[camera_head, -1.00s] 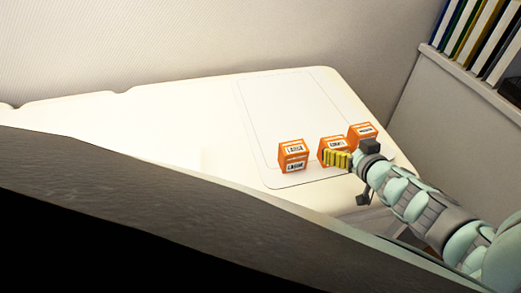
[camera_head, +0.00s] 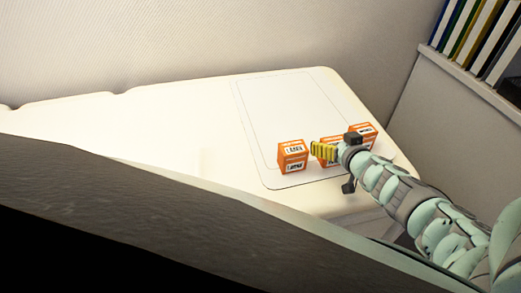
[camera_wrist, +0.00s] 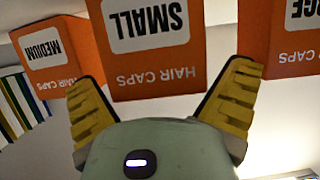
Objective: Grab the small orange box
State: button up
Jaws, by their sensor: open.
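The small orange box (camera_wrist: 155,75) reads "SMALL" and "HAIR CAPS" upside down in the wrist view, at the top centre. In the head view it is the middle box (camera_head: 329,163) of a row of three, partly hidden behind my gripper (camera_head: 322,150). My gripper is open, and its two yellow fingers also show in the wrist view (camera_wrist: 160,75). They lie to the left and right of the small box's near end. I cannot tell whether they touch it. Nothing is gripped.
An orange "MEDIUM" box (camera_wrist: 55,55) and another orange box ending in "RGE" (camera_wrist: 282,40) flank the small one closely. The white table (camera_head: 170,120) is clear to the left in the head view. A shelf with binders (camera_head: 475,35) stands at the right.

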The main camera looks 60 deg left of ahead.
jog(key=c, duration=1)
jog(key=shift+r, duration=0.1)
jog(key=shift+c, duration=0.2)
